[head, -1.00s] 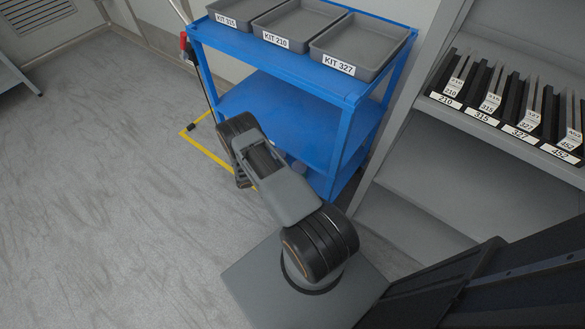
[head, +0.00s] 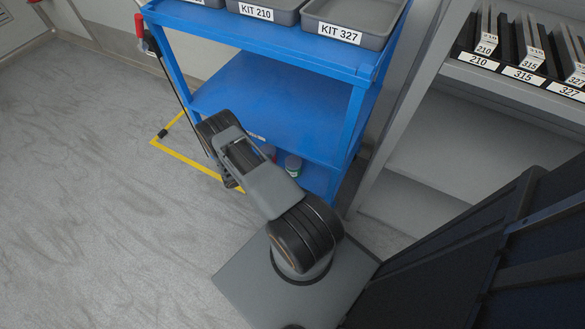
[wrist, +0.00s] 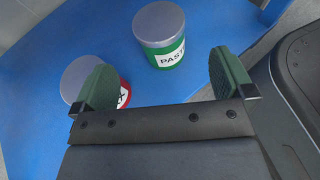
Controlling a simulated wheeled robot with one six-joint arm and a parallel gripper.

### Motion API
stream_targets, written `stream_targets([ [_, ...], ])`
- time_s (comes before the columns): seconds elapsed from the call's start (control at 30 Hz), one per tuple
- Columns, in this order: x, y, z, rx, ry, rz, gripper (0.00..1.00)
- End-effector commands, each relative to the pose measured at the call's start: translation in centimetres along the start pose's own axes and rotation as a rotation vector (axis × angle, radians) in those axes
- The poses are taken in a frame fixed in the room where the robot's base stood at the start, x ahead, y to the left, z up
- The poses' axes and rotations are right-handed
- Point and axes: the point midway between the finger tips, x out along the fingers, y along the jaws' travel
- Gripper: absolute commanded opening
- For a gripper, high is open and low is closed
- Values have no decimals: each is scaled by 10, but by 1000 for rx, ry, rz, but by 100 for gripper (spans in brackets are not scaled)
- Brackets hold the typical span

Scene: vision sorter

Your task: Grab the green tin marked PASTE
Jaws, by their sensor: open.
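The green tin marked PASTE (wrist: 161,45) stands upright on a blue shelf in the wrist view, with a grey lid and a white label. It lies ahead of my gripper (wrist: 165,80), beyond the gap between the two green fingertips. My gripper is open with nothing between the fingers. A red tin (wrist: 124,94) with a grey lid stands at the left, partly hidden behind the left finger.
The blue cart (head: 262,95) carries grey trays on top, among them the KIT 327 tray (head: 352,18). A cart post stands right of the tins. A grey shelf unit (head: 455,98) with labelled slots is at right. Open floor (head: 90,220) lies at left.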

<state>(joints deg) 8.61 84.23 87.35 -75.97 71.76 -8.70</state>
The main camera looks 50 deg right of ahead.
Motion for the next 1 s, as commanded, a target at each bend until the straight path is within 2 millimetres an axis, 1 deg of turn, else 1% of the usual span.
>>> stream_targets([
  [0.03, 11, -1, -1, 0, 0, -4, 100],
  [0.2, 37, 0, -1, -1, -1, -1, 100],
  [0.3, 47, 0, 0, 0, -1, 0, 100],
  [0.53, 60, 0, 0, 1, 0, -2, 100],
  [0.7, 84, 1, 1, 2, 0, -4, 100],
  [0.83, 99, 2, 2, 2, 0, -4, 100],
  [1.0, 108, 2, 3, 1, 0, -2, 100],
])
